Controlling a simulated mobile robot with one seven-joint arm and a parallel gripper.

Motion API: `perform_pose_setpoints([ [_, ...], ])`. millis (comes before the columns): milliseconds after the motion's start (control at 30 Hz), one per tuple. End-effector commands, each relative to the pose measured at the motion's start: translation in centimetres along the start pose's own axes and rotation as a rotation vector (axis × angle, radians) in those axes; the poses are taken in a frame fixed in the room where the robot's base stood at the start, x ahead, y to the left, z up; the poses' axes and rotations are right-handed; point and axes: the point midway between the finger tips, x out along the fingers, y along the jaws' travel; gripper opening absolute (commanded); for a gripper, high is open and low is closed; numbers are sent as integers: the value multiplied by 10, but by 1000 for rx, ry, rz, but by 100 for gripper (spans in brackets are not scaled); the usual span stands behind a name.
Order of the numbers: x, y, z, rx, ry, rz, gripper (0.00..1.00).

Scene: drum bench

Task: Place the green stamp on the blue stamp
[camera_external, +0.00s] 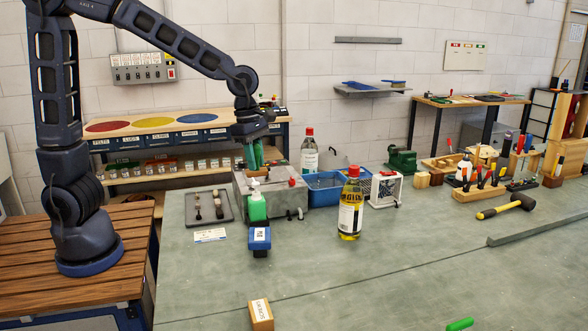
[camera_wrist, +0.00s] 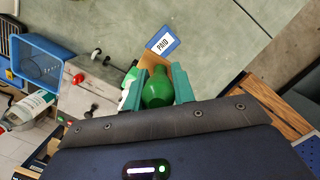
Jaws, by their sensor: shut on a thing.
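The blue stamp (camera_external: 260,238) stands on the grey-green bench top, with a white label on it. In the wrist view the blue stamp (camera_wrist: 162,42) shows its label reading PAID, just beyond my fingertips. My gripper (camera_external: 256,158) is above the bench, higher than the blue stamp and behind it. In the wrist view the teal fingers of my gripper (camera_wrist: 158,88) are shut on a rounded green thing, which looks like the handle of the green stamp (camera_wrist: 157,90). A tan part shows beyond it. The underside of the held thing is hidden.
A green bottle with a white top (camera_external: 257,206) stands close behind the blue stamp, by a grey box (camera_external: 290,199). A blue basket (camera_external: 325,189) and a yellow bottle (camera_external: 351,205) stand to the right. A tan block (camera_external: 261,316) lies in front. Bench around the stamp's front is clear.

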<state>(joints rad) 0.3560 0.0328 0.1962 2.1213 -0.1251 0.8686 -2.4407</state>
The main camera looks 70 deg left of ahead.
Motion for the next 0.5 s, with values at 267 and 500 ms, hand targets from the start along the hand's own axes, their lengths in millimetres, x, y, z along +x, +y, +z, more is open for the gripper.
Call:
perform_pose_setpoints([
  [267, 59, 0, -10, -2, 5, -3, 3],
  [500, 110, 0, -18, -1, 6, -2, 3],
])
